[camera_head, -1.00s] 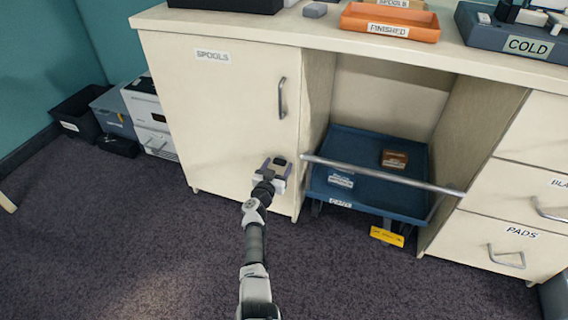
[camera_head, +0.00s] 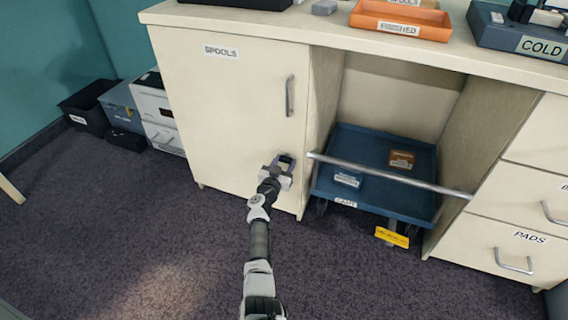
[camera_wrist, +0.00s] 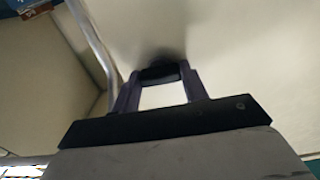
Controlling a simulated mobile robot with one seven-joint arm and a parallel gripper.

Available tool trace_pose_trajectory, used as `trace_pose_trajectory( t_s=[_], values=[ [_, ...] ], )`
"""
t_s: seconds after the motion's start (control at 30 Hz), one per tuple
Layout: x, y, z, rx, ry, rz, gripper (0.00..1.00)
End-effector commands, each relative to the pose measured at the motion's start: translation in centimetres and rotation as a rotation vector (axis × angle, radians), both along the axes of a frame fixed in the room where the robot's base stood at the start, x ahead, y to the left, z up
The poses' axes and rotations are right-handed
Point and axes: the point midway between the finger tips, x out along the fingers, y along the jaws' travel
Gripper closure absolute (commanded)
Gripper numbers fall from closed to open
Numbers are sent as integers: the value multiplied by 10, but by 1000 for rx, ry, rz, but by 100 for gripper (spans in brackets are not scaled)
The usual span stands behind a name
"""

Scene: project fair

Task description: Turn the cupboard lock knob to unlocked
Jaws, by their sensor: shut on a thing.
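The cupboard (camera_head: 228,105) has a cream door labelled SPOOLS with a vertical metal handle (camera_head: 290,96) at its right side. My gripper (camera_head: 284,163) is at the lower right part of this door. In the wrist view my gripper (camera_wrist: 160,78) has its two fingers closed on a small dark knob (camera_wrist: 158,73) at the door's face. The fingers and the gripper body hide most of the knob, and I cannot tell which way it is turned. The door looks shut.
A metal bar (camera_head: 390,176) crosses the open bay to the right, in front of a blue cart (camera_head: 427,207) holding small boxes. A yellow tag (camera_head: 391,237) hangs below the cart. Black (camera_head: 88,108) and grey bins stand left of the cupboard. The carpet in front is clear.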

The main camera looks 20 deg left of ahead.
Motion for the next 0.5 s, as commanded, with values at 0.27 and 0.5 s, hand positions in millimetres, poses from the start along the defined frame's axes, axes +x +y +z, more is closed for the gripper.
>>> trace_pose_trajectory(
  t_s=[0.27, 0.5],
  values=[
    [0, 0, 1, 112, -4, 1, 79],
    [0, 0, 1, 315, -10, 1, 79]
  ],
)
